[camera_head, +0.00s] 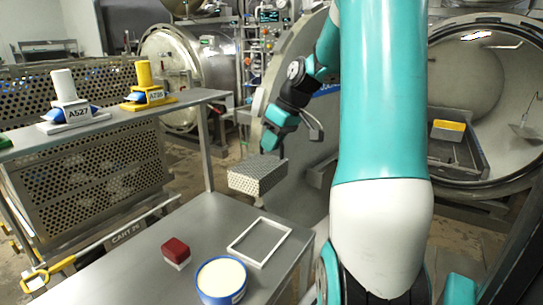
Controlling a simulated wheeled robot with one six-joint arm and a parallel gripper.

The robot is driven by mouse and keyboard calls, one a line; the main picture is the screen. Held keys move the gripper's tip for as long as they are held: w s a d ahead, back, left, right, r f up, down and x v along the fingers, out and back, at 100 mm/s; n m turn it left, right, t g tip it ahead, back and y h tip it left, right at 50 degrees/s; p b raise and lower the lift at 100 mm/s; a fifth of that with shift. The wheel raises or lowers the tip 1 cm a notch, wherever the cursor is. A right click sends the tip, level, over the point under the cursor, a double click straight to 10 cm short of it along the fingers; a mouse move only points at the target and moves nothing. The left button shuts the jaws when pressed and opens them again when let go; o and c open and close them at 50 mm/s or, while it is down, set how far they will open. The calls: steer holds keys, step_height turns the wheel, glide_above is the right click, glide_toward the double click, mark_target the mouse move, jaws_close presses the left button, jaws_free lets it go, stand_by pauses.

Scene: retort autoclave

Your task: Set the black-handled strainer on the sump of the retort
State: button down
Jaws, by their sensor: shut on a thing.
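The strainer (257,177) is a perforated grey metal box. It hangs from my gripper (271,146), just beyond the far edge of the table's right side. My gripper is shut on it; its black handle is mostly hidden between the fingers. The open retort (470,75) is at the right, its round chamber facing me. A grey metal trough or rail structure (470,160) lies in its lower part, with a yellow-topped block (448,130) on it. I cannot make out the sump clearly; my arm covers part of the view.
The metal table (130,270) in front holds a white rectangular frame (260,242), a red-topped block (176,252) and a blue tub (221,280). A raised shelf (120,118) bears white and yellow tagged items. Perforated carts (95,185) stand at left. The retort's open door (292,165) is behind my gripper.

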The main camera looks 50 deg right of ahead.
steer(key=shift+r, duration=0.2)
step_height(320, 180, up, 4)
steer(key=p, duration=0.3)
steer(key=shift+f, duration=0.25)
steer(key=shift+a+f, duration=0.1)
